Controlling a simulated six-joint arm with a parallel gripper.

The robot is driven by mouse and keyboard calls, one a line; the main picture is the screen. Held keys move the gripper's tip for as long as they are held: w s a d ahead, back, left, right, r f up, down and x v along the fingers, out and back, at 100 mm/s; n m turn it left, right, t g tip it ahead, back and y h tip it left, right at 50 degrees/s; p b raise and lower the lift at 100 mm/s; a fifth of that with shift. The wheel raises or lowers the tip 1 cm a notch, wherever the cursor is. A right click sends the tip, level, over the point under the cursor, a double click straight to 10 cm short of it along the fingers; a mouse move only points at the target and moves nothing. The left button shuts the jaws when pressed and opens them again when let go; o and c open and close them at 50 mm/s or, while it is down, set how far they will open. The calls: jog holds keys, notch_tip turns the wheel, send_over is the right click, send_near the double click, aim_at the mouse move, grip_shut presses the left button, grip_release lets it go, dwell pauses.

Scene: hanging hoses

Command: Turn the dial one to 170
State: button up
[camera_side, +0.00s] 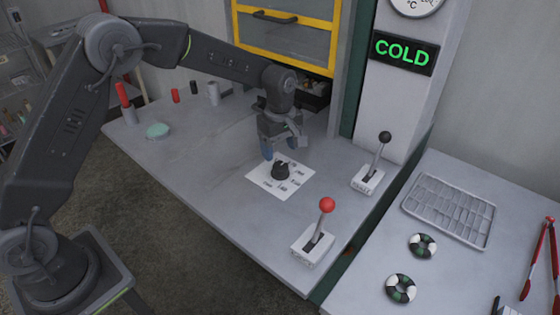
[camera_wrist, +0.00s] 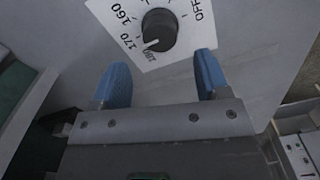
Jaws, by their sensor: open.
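The dial (camera_side: 281,171) is a black knob on a white card (camera_side: 262,177) on the grey table. In the wrist view the dial (camera_wrist: 160,28) is at the top, with OFF, 160 and 170 printed around it. Its white pointer mark points down and slightly left, beside 170, towards a further label that I cannot read surely. My gripper (camera_side: 283,147) is above and behind the dial in the side view. In the wrist view the blue fingers of my gripper (camera_wrist: 162,75) are spread apart, with nothing between them, short of the dial.
A red-knobbed lever (camera_side: 326,206) and a black-knobbed lever (camera_side: 384,138) stand right of the card. A sign (camera_side: 404,53) reads COLD in green. A wire rack (camera_side: 449,210) and two ringed discs lie on the right table. The table left of the card is largely clear.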

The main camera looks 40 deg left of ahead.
aim_at(280, 165)
notch_tip(280, 165, up, 7)
dwell(0.3)
jog(key=shift+r, duration=0.15)
jog(key=s+a+r+m+t, duration=0.3)
jog(key=s+r+m, duration=0.4)
jog(key=s+r, duration=0.6)
jog(key=s+f+m+t, duration=0.1)
jog(key=s+m, duration=0.3)
jog(key=s, duration=0.5)
jog(key=s+a+f+m+t, duration=0.1)
jog(key=s+f+m, duration=0.2)
jog(key=s, duration=0.5)
jog(key=shift+s+a+m+t, duration=0.25)
jog(key=shift+s+m+t, duration=0.1)
jog(key=shift+m, duration=0.15)
